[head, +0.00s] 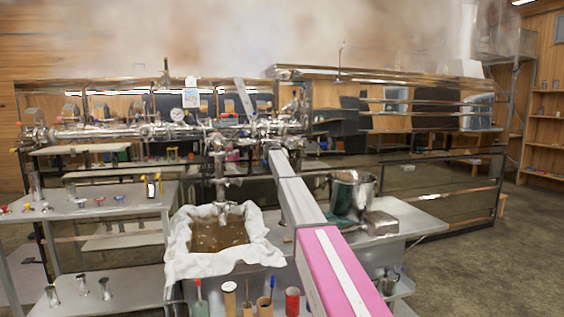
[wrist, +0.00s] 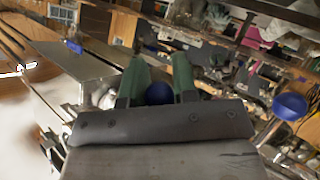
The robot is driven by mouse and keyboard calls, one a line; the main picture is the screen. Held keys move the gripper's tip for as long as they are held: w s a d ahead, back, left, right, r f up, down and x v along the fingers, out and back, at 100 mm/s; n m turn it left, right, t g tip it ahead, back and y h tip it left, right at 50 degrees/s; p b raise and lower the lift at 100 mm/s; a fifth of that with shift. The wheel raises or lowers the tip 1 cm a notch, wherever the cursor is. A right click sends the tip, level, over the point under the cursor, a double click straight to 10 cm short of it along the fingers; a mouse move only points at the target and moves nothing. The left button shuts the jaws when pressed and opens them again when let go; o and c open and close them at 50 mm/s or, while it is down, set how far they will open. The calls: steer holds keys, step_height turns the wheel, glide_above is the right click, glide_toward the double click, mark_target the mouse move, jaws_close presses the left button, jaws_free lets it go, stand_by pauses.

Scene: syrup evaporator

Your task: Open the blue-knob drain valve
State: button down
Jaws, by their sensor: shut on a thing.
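In the wrist view the round blue knob (wrist: 158,93) sits between the two green fingers of my gripper (wrist: 158,82). The fingers are closed on the knob, one on each side. The fingers and palm hide part of the knob and most of the valve body under it. In the head view my arm reaches away to the metal pipework (head: 225,130) above the cloth-lined pan. My gripper and the blue knob are too small and covered there to make out.
A pan with white cloth (head: 190,262) holds brown liquid below a vertical pipe (head: 220,185). A metal pot (head: 352,190) stands right of my arm. A shelf with small valves (head: 90,205) is at left. Floor (head: 480,270) is open at right. Steam hangs above.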

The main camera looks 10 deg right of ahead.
steer(key=s+g, duration=0.1)
steer(key=s+r+n+g, duration=0.1)
steer(key=shift+d+r+g, duration=0.1)
steer(key=shift+r+g, duration=0.2)
steer(key=s+r+n+g, duration=0.2)
steer(key=s+r+g, duration=0.2)
steer(key=r+g, duration=0.2)
steer(key=shift+d+r+n+g, duration=0.25)
steer(key=shift+n+g, duration=0.15)
steer(key=shift+g, duration=0.4)
steer(key=shift+r, duration=0.1)
steer(key=c, duration=0.9)
jaws_free()
steer(key=shift+w, duration=0.1)
